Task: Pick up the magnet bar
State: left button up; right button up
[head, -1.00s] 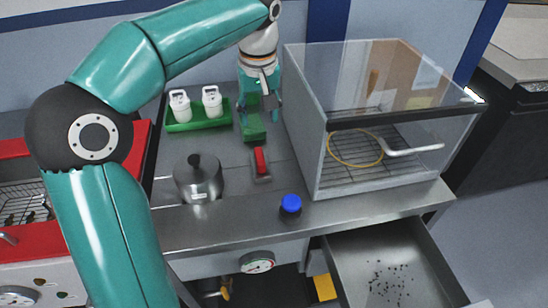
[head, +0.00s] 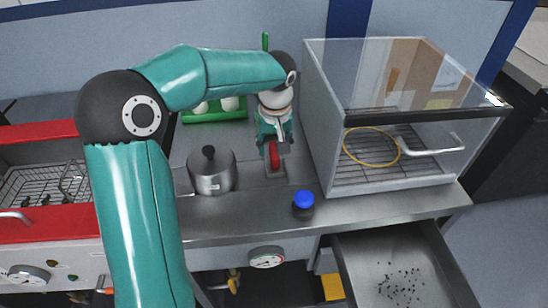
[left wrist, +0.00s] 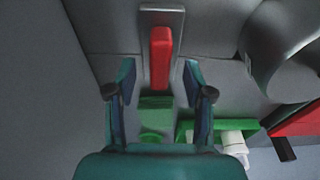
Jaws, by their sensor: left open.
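The magnet bar looks like a red bar (head: 274,154) on a narrow grey plate on the steel bench, left of the clear-walled box. It also shows in the left wrist view as a red bar (left wrist: 160,58) with the plate's grey rim around it. My left gripper (head: 274,138) points down just above and behind the bar, hiding part of it. In the left wrist view the left gripper (left wrist: 159,82) is open, with a finger on either side of the bar's near end and gaps between. My right gripper is not in view.
The clear box (head: 318,140) stands close on the right. A lidded metal pot (head: 212,172) is to the left and a blue-capped jar (head: 303,204) in front. A green rack (head: 215,116) with white containers is behind. A green block (left wrist: 155,112) lies between the fingers' bases in the wrist view.

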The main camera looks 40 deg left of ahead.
pick_arm(q)
jog(key=shift+w+a+f, duration=0.1)
jog(key=shift+f, duration=0.55)
jog(key=shift+w+a+f, duration=0.1)
jog(key=shift+f, duration=0.55)
grip_shut()
